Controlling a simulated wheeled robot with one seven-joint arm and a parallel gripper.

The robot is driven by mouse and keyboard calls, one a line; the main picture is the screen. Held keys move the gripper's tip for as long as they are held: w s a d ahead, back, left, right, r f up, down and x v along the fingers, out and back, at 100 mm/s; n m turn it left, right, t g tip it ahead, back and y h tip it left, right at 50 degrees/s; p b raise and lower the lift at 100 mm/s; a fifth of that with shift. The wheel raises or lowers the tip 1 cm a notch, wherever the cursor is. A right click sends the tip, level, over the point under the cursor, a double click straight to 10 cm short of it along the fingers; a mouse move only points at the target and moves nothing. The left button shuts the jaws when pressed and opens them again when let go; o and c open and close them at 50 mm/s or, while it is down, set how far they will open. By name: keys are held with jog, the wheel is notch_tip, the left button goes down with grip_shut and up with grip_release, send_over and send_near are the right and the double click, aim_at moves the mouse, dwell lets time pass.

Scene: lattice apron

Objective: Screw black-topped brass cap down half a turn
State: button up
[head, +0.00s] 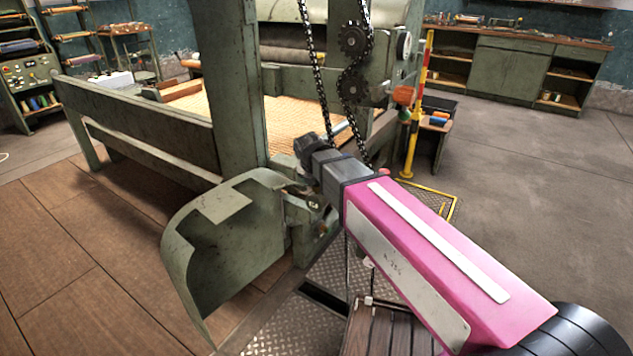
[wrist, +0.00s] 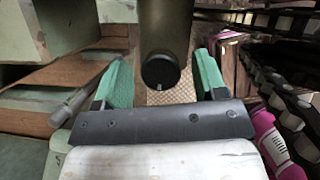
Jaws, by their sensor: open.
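The brass cap (wrist: 164,35) shows in the wrist view as a dark brownish cylinder coming down from the top edge. Its round black end faces the camera and carries a short pale mark. My gripper (wrist: 161,65) has its two green fingers spread, one on each side of the cap. Gaps show between both fingers and the cap, so they look apart from it. How far the fingertips reach along the cap is hard to tell. In the head view I cannot make out the cap near the end of my pink arm.
A large green loom frame (head: 235,80) with hanging chains (head: 318,75) and gears stands by my arm. A curved green metal guard (head: 225,235) is left of it. A yellow-red post (head: 415,110) stands right. Open grey floor lies at far right.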

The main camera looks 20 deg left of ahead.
jog(key=c, duration=0.9)
jog(key=shift+m, duration=0.3)
jog(key=m+h, duration=0.1)
jog(key=m, duration=0.3)
jog(key=shift+a+g+h, duration=0.15)
jog(key=shift+g+h, duration=0.15)
jog(key=shift+h, duration=0.1)
jog(key=m+g, duration=0.1)
jog(key=m, duration=0.2)
jog(key=m+h, duration=0.1)
jog(key=m, duration=0.2)
jog(key=shift+g+h, duration=0.3)
jog(key=shift+g, duration=0.1)
jog(key=shift+m, duration=0.3)
jog(key=o, duration=0.9)
